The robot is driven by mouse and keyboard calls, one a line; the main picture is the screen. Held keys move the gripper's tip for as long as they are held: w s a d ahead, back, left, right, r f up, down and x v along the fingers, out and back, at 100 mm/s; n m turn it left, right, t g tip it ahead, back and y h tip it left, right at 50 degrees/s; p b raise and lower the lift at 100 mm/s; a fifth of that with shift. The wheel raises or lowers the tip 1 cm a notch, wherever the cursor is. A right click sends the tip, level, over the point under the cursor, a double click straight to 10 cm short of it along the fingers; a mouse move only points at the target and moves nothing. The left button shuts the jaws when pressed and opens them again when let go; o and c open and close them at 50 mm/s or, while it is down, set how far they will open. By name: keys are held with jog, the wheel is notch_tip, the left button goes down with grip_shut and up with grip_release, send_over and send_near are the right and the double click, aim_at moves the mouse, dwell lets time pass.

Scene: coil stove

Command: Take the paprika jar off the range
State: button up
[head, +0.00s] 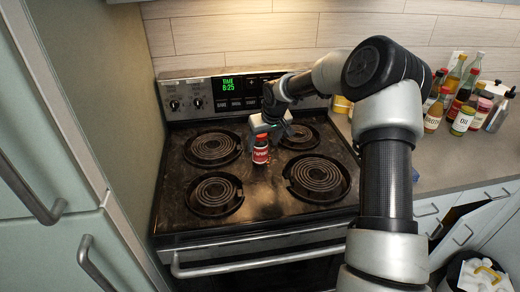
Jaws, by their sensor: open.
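My gripper (268,130) is just above and behind the jar, reaching in from the right. It is open, and the frame is too small to show whether its fingers touch the jar's cap. My wrist hides part of the rear right burner (300,137).
Several bottles and jars (462,105) crowd the counter at right. A yellow container (341,103) stands between range and counter. The counter (440,165) has clear room in front of the bottles. A wall and cabinet (60,150) close in the left side.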

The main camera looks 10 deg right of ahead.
aim_at(260, 147)
jog(key=w+f, duration=0.1)
jog(key=f, duration=0.1)
jog(key=w+f+p, duration=0.1)
jog(key=shift+w+a+f, duration=0.4)
jog(key=shift+w+f, duration=0.2)
jog(key=shift+f, duration=0.3)
jog(key=c, duration=1.3)
